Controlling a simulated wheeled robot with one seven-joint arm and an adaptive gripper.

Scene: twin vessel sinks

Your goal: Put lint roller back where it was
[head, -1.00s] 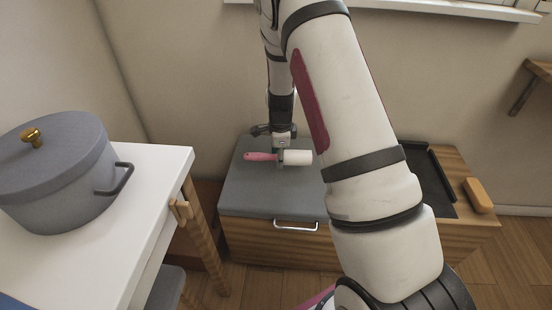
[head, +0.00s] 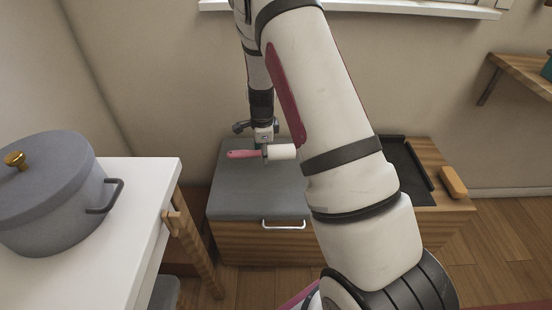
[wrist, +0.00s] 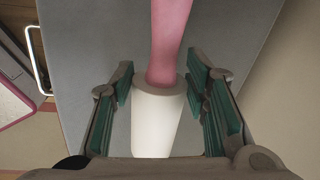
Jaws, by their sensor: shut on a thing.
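The lint roller has a white roll (head: 282,152) and a pink handle (head: 242,154). In the head view it lies level over the grey top of a low wooden bench (head: 235,190), handle to the left. My gripper (head: 265,146) points down and is shut on it. In the wrist view, the gripper's green-padded fingers (wrist: 166,95) flank the white roll (wrist: 156,122) near where it meets the pink handle (wrist: 170,35). I cannot tell whether the roller touches the grey top or hangs just above it.
A black tray (head: 408,170) and an orange-brown block (head: 453,183) sit on the bench's right part, partly behind my arm. A white table (head: 130,215) with a grey pot (head: 50,200) stands at the left. The wall is close behind the bench. The grey top's front left is clear.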

